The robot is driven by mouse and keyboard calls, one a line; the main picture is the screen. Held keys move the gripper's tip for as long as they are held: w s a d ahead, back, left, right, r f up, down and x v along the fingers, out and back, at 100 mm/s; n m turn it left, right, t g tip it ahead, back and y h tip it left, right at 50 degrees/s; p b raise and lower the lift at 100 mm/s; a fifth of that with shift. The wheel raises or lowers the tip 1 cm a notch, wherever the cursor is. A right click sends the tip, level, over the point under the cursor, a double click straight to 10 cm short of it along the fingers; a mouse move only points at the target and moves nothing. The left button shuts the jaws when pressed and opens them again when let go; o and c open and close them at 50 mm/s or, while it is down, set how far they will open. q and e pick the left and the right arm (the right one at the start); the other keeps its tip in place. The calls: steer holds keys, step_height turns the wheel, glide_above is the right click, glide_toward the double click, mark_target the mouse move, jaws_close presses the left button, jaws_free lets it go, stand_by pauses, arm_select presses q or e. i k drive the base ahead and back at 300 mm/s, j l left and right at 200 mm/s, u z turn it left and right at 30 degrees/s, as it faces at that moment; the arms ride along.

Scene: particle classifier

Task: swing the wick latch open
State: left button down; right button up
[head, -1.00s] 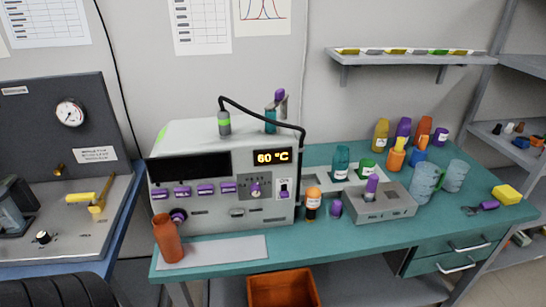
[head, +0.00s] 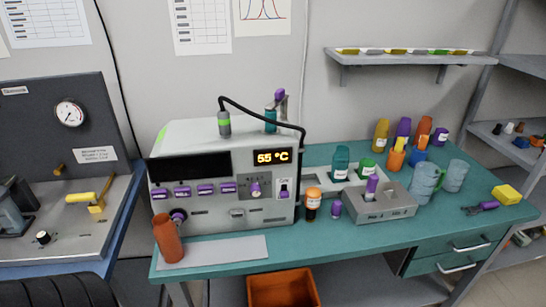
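No part in the head view is legibly marked as the wick latch, so I cannot tell which one it is. The grey instrument (head: 222,158) on the teal bench has a lit display (head: 272,157) reading 55 °C. Its front carries a purple-and-tan knob (head: 255,189), a small white switch (head: 284,187), several purple buttons and a purple-capped port (head: 178,216) at lower left. On the left bench, a yellow-handled lever (head: 82,198) sits on a grey plate with its handle pointing left. Neither of my grippers is in view.
An orange-brown bottle (head: 168,240) stands before the instrument's left corner. An orange-capped bottle (head: 313,204), a purple vial (head: 336,209) and a grey block (head: 385,208) stand to its right. A black hose (head: 262,110) arches over its top. An orange bin (head: 283,290) is below the bench.

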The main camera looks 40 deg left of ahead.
mark_target(280, 97)
steer(key=u, duration=1.2)
steer(key=j, duration=0.1)
